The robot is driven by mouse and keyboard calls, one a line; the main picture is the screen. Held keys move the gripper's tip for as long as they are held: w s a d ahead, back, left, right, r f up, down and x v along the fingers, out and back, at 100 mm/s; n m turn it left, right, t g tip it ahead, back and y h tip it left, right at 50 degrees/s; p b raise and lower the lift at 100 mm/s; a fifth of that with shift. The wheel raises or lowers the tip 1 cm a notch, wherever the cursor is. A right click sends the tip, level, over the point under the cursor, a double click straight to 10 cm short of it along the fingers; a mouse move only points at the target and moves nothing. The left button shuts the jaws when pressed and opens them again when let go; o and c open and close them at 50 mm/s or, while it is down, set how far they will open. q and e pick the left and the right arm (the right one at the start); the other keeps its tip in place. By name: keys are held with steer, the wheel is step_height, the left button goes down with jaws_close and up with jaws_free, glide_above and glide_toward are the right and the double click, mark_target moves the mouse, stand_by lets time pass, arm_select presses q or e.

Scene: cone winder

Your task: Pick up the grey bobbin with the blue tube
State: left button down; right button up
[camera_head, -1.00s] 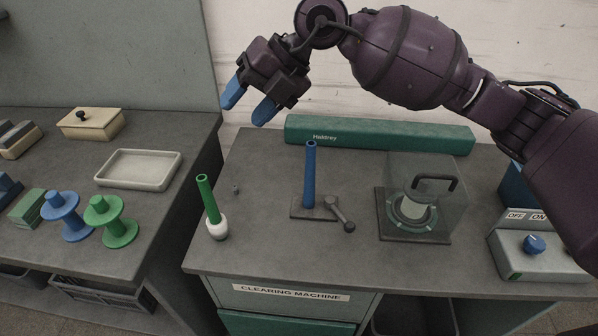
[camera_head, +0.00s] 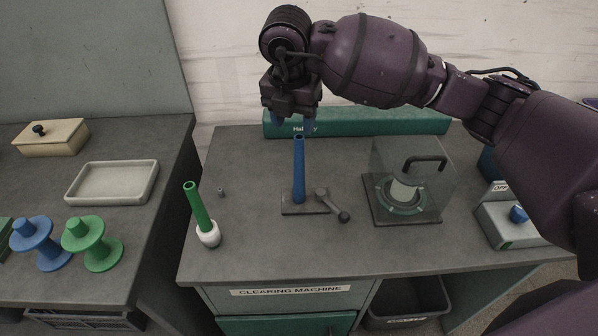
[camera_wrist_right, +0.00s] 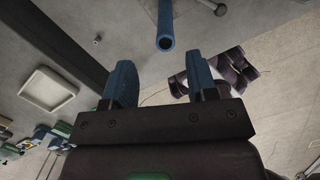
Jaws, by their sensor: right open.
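The blue tube (camera_head: 299,170) stands upright on a small grey plate (camera_head: 301,207) with a lever, on the bench. The tube also shows in the right wrist view (camera_wrist_right: 165,30), at the top, beyond the fingers. No grey bobbin can be made out on or around it. My right gripper (camera_head: 293,121) is open and empty, its blue fingers pointing down just above and behind the tube's top in the head view. In the wrist view the gap between its fingers (camera_wrist_right: 161,85) is empty. My left gripper is not in view.
A green tube (camera_head: 197,207) with a white bobbin (camera_head: 208,234) stands to the left. A clear cover (camera_head: 414,165) with a handle is to the right, and a control box (camera_head: 513,232) beyond. A green box (camera_head: 385,122) lies behind. A tray (camera_head: 112,203) and spools stand on the left bench.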

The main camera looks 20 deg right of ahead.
mark_target(299, 137)
steer(key=f, duration=0.2)
steer(key=shift+w+d+f, duration=0.1)
steer(key=shift+w+f, duration=0.1)
steer(key=shift+f, duration=0.15)
steer(key=f, duration=0.2)
steer(key=d+f+b, duration=0.1)
steer(key=f, duration=0.2)
steer(key=shift+w, duration=0.1)
steer(key=shift+r, duration=0.15)
steer(key=c, duration=1)
